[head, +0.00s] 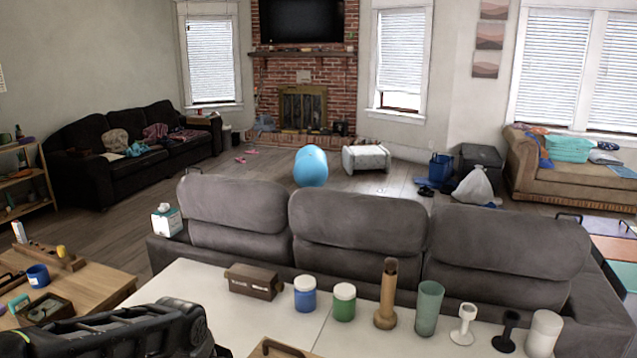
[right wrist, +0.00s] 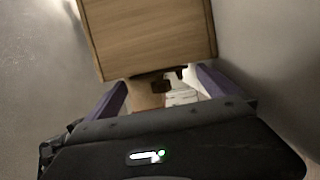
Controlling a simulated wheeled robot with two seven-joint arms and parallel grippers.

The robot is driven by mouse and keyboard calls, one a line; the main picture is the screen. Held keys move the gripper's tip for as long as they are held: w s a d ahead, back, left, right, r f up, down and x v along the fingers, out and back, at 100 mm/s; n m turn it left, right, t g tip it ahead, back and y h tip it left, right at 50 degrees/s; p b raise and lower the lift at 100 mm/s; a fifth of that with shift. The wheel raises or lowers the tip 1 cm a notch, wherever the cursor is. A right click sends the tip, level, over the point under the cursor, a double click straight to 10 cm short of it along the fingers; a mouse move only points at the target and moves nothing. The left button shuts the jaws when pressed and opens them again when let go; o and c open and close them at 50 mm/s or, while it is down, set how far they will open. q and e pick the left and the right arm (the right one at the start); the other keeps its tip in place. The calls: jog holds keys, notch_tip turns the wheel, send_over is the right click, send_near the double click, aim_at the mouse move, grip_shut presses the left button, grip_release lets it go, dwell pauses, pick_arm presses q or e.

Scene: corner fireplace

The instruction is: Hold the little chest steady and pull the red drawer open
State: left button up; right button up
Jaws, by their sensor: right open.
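No red drawer shows in either view, and I cannot tell for sure which thing is the little chest. A wooden piece (head: 270,350) is cut off by the bottom edge of the head view. My right gripper (right wrist: 160,98) is open in the wrist view, its two purple fingers wide apart, below the panel. A small dark brown thing (right wrist: 161,86) shows between them. My left gripper is not in view; only a black arm link shows at the lower left.
On the white table (head: 180,290) stand a brown box (head: 253,282), a blue jar (head: 305,294), a green jar (head: 344,302), a wooden bottle-like piece (head: 386,295) and a green tumbler (head: 428,308). A grey sofa (head: 355,235) lies behind. A wooden table (head: 85,285) is left.

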jog(key=v, duration=1.2)
jog(key=shift+s, duration=0.15)
